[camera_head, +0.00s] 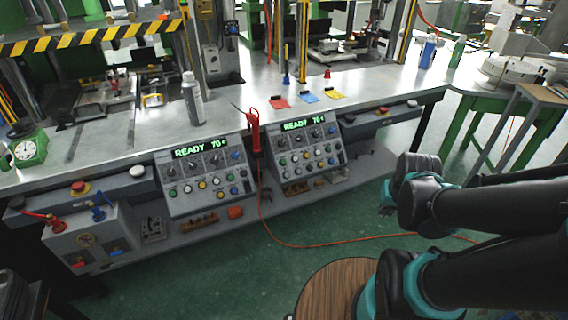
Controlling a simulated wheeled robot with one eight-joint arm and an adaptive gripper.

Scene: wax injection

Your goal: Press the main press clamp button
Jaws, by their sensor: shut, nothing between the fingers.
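Two sloped grey control panels hang on the bench front, a left panel (211,205) and a right panel (333,158). Each has a green display reading "READY 70" and rows of knobs and coloured buttons. A red button (78,187) and a pale round button (137,171) sit on the ledge left of the panels. Another red button (383,110) and a pale button (412,103) sit on the right ledge. Labels are too small to read, so I cannot tell which is the main press clamp button. My arm enters from the right, apart from the panels; my gripper is not visible.
The metal bench top (228,110) carries a grey bottle (193,100) and red, blue and yellow pieces. A red tool (254,130) hangs between the panels, its orange cord crossing the green floor. A round wooden stool (338,288) stands in front. Floor before the panels is mostly clear.

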